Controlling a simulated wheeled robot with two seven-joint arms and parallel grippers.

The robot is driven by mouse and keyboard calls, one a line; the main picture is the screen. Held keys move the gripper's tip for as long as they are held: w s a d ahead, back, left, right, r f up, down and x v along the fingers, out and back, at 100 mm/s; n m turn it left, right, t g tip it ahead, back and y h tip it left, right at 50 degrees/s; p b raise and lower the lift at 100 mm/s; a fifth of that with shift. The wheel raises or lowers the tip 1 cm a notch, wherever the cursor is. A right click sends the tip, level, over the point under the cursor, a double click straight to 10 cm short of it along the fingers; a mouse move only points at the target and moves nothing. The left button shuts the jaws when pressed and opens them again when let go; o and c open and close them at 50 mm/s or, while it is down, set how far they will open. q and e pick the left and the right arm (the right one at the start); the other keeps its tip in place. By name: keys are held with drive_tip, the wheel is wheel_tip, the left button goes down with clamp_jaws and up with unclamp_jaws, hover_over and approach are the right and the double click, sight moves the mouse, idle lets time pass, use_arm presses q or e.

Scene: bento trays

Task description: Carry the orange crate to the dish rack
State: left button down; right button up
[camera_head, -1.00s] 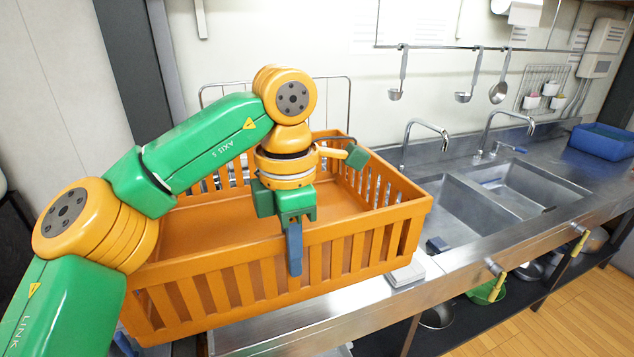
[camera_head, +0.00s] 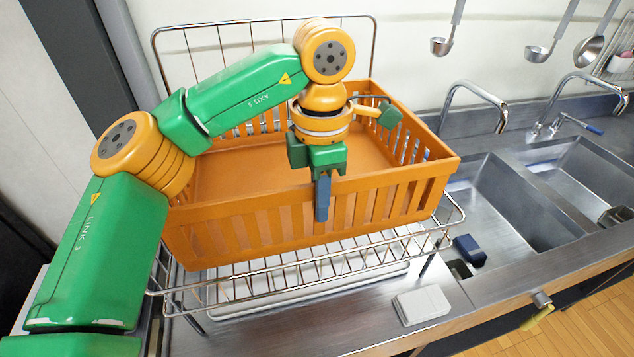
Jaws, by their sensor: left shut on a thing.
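The orange crate (camera_head: 300,220) is a slatted plastic box, empty where I can see inside. It is level and sits over the wire dish rack (camera_head: 300,272), whose front wires and tall back frame show around it. I cannot tell whether the crate's base touches the rack. My left gripper (camera_head: 322,195) is shut on the crate's near rim, with one blue finger down the outside of the front wall. My left arm hides part of the crate's left side. My right gripper is not in view.
A white drip tray (camera_head: 300,290) lies under the rack. A small white block (camera_head: 421,305) and a dark blue sponge-like block (camera_head: 469,250) are on the counter at right. Sinks (camera_head: 500,200) with a curved tap (camera_head: 478,88) lie further right. Ladles (camera_head: 447,42) hang above.

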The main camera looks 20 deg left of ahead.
sight(320, 232)
use_arm(q)
drive_tip(key=shift+f, duration=0.4)
drive_tip(key=f+p, duration=0.1)
drive_tip(key=f, duration=0.3)
drive_tip(key=shift+w+f, duration=0.15)
drive_tip(key=shift+w, duration=0.05)
drive_tip(key=c, duration=1)
unclamp_jaws()
drive_tip(key=shift+s, duration=0.25)
drive_tip(key=shift+o, duration=0.2)
drive_tip(key=shift+d, duration=0.1)
wheel_tip(320, 232, up, 12)
drive_tip(key=shift+r, duration=0.1)
